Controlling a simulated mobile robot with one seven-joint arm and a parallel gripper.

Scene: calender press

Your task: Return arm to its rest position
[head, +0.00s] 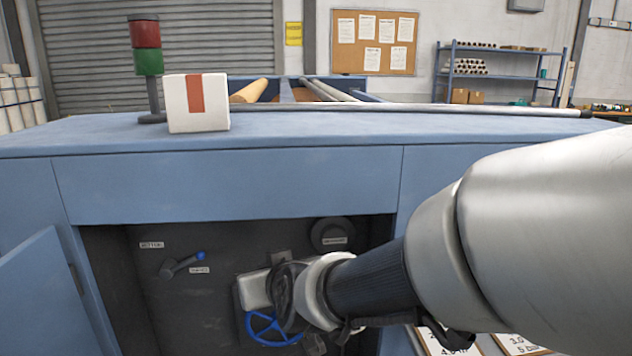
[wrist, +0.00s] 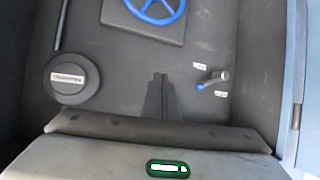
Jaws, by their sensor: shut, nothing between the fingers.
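My arm (head: 390,280) reaches from the lower right into the open dark recess in the blue machine's front. My gripper (wrist: 160,78) shows in the wrist view as dark fingers closed together, with nothing between them. It is in front of the recess's back panel, between a round dark knob (wrist: 72,77) and a blue-tipped lever (wrist: 212,82). In the head view, my wrist hides the fingers and partly covers the blue handwheel (head: 274,328). The lever (head: 182,265) is to the left and the knob (head: 332,235) is above my wrist.
The recess walls surround my gripper, and an open blue door (head: 45,295) stands at the left. The machine top (head: 330,135) lies above the recess. On it are a white box with a red stripe (head: 195,103) and a red-green signal light (head: 147,60).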

